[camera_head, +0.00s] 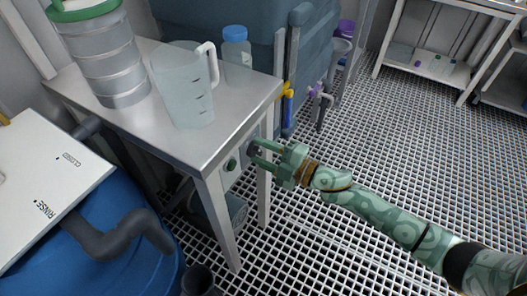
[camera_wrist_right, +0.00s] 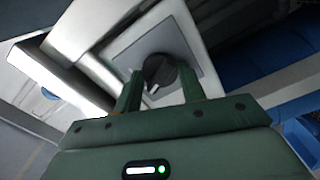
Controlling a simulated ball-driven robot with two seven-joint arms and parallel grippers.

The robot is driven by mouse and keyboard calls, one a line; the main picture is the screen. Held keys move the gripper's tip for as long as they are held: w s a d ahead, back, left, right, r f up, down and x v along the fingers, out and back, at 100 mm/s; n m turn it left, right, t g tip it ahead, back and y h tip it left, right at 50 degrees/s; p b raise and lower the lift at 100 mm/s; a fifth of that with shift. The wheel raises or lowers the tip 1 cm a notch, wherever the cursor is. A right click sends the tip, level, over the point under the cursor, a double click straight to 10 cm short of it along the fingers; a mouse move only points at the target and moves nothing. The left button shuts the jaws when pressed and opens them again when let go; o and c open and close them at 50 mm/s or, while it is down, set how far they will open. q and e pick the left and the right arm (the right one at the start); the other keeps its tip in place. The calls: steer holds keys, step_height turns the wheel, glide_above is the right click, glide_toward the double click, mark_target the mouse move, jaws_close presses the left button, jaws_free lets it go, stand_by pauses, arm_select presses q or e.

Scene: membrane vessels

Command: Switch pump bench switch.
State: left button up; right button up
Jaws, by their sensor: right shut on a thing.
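The pump bench (camera_head: 238,108) is a steel-topped table at the left of the head view, with a grey switch plate on its front end. In the right wrist view, the switch (camera_wrist_right: 157,68) is a round black knob with a white mark toward its lower side, on a grey plate (camera_wrist_right: 182,46). My green right gripper (camera_head: 254,151) reaches in from the right at the plate. Its two fingers sit on either side of the knob, shut on it. In the head view, the fingers mostly hide the knob. My left gripper is not in view.
A clear jug (camera_head: 184,92), a blue-capped bottle (camera_head: 236,48) and a stacked clear vessel (camera_head: 106,62) stand on the bench. A blue drum (camera_head: 130,262) stands at lower left. The grating floor right is clear.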

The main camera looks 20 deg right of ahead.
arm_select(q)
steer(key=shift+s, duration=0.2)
arm_select(e)
steer(key=shift+f+n, duration=0.1)
steer(key=shift+n, duration=0.4)
steer(key=o, duration=1)
steer(key=shift+c, duration=0.2)
steer(key=shift+s+d, duration=0.25)
steer(key=shift+s, duration=0.05)
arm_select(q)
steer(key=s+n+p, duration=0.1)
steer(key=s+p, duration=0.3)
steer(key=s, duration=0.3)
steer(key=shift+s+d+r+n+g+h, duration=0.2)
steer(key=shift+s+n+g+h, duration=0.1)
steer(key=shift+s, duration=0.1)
arm_select(e)
steer(key=v, duration=1.5)
steer(key=shift+s+d, duration=0.2)
